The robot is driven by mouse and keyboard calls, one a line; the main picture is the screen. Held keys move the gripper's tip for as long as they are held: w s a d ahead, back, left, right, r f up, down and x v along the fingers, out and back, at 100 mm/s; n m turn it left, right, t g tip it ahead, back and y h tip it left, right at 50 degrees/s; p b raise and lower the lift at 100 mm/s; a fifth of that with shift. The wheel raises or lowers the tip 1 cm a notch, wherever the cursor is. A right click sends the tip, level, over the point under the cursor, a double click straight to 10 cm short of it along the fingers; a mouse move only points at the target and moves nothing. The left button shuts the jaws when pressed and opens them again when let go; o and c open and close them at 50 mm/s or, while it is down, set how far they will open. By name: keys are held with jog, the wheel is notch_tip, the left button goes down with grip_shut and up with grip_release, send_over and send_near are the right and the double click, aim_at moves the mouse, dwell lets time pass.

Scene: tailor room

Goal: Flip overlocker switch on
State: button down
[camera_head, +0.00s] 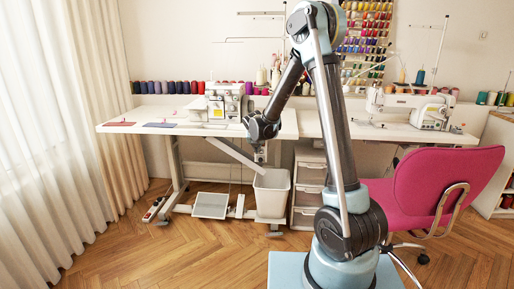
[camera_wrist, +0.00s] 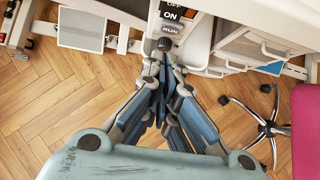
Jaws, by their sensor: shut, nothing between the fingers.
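The overlocker (camera_head: 227,102) is a white machine on the left white sewing table (camera_head: 185,125). A dark switch panel (camera_wrist: 171,16) with the words OFF, ON and RUN shows at the top of the wrist view, cut off by the frame edge. My gripper (camera_wrist: 164,47) is shut and empty, its tips just below the RUN label in that view. I cannot tell whether the tips touch the panel, or how the switch is set. In the head view my gripper (camera_head: 259,157) hangs by the table's front edge, above a white bin. The switch is not discernible there.
The white bin (camera_head: 272,194) stands under my gripper, beside a white drawer unit (camera_head: 308,190). A foot pedal (camera_head: 211,205) lies under the table. A pink chair (camera_head: 432,190) stands at the right. The wooden floor at front left is clear.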

jog(key=shift+w+d+f, duration=0.1)
jog(key=shift+w+f, duration=0.2)
jog(key=shift+w, duration=0.55)
jog(key=shift+w+a+f, duration=0.1)
jog(key=shift+w+f, duration=0.25)
jog(key=shift+w, duration=0.45)
jog(key=shift+w+d+f, duration=0.1)
jog(key=shift+w+f, duration=0.2)
jog(key=shift+w, duration=0.55)
